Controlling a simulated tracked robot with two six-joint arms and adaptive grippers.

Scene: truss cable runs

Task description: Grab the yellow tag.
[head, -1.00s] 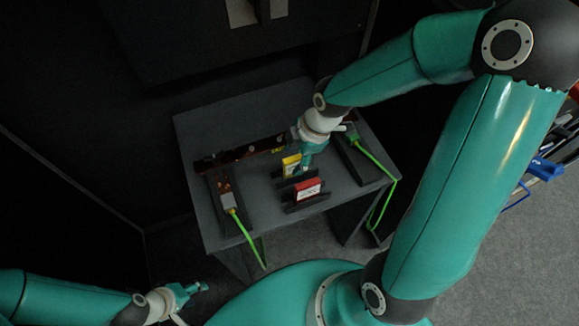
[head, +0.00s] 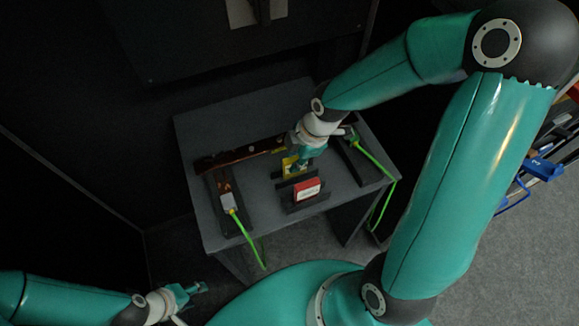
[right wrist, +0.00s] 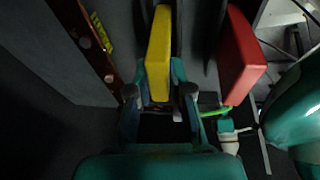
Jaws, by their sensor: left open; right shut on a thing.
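The yellow tag (head: 289,167) stands in a dark holder on the grey table. My right gripper (head: 300,163) reaches down over it from the upper right and is shut on it. In the right wrist view the yellow tag (right wrist: 159,55) sits between the two fingers of the right gripper (right wrist: 159,88), its lower end between the fingertips. Part of the tag is hidden by the gripper in the head view. My left gripper (head: 193,291) is open and empty at the lower left, away from the table.
A red tag (head: 307,188) stands in a holder just in front of the yellow one, and beside it in the wrist view (right wrist: 237,55). Green cables (head: 243,229) hang at both sides of the table (head: 205,207). A brown strip (head: 238,154) lies behind.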

